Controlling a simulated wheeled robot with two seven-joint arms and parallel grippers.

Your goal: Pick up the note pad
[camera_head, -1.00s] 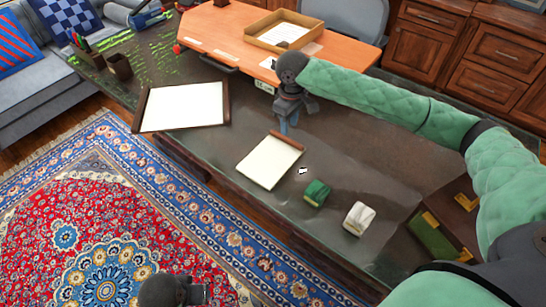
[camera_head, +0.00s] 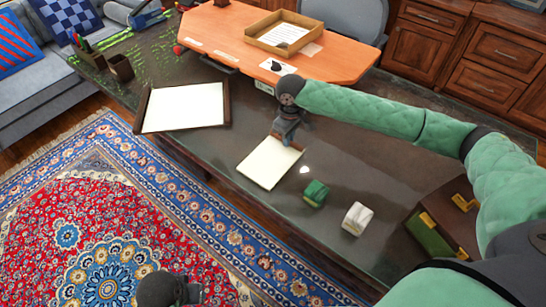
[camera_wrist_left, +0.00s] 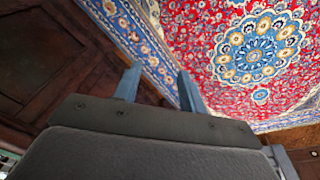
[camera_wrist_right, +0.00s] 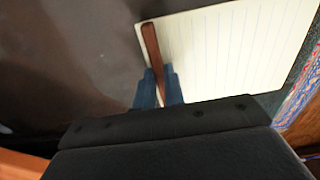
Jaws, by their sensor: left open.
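The note pad (camera_head: 268,165) is a white sheet with a brown strip along its top edge, lying on the dark desk. My right gripper (camera_head: 283,138) is down at that brown strip. In the right wrist view the lined page of the note pad (camera_wrist_right: 235,45) shows, and the fingers of the right gripper (camera_wrist_right: 160,88) are close together on both sides of the strip, appearing shut on it. My left gripper (camera_wrist_left: 158,85) is open and empty above the patterned rug; in the head view it (camera_head: 195,293) is at the bottom edge, away from the desk.
On the dark desk (camera_head: 385,170) are a larger white pad with brown edges (camera_head: 183,107), a green box (camera_head: 315,193), a white box (camera_head: 357,218) and a brown and green case (camera_head: 428,235).

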